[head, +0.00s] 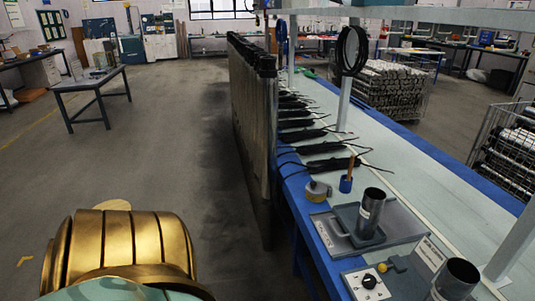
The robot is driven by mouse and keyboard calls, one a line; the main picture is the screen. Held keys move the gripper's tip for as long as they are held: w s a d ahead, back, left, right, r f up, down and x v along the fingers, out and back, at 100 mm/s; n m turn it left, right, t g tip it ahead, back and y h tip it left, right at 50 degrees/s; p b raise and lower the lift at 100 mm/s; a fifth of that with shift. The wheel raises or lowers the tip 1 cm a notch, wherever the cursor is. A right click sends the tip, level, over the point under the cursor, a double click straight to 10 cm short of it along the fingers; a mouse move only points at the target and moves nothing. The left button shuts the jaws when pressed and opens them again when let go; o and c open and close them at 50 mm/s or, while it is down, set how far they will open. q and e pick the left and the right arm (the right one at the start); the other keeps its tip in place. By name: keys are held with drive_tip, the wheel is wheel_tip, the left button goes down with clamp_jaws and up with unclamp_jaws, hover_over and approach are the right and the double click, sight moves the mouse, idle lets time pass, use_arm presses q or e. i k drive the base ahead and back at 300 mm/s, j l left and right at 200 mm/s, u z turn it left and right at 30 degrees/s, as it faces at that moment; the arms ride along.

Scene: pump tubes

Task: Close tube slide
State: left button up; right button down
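A tall row of upright metal tubes with dark tops (252,120) stands along the left side of the long workbench. On the near part of the bench a flat grey metal fixture (400,228) carries a raised plate with a loop-shaped handle (340,222) and a short dark cylinder (370,208) standing open-topped on it. A second open cylinder (455,278) stands at the lower right. I cannot tell which part is the tube slide or whether it is open. Neither gripper is in view; a gold rounded part of mine fills the lower left.
The blue-edged bench (420,180) runs away to the back, with several black tools (325,146) along it. Open floor (150,160) lies left.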

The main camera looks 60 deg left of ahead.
sight(347, 214)
drive_tip(key=u, duration=1.3)
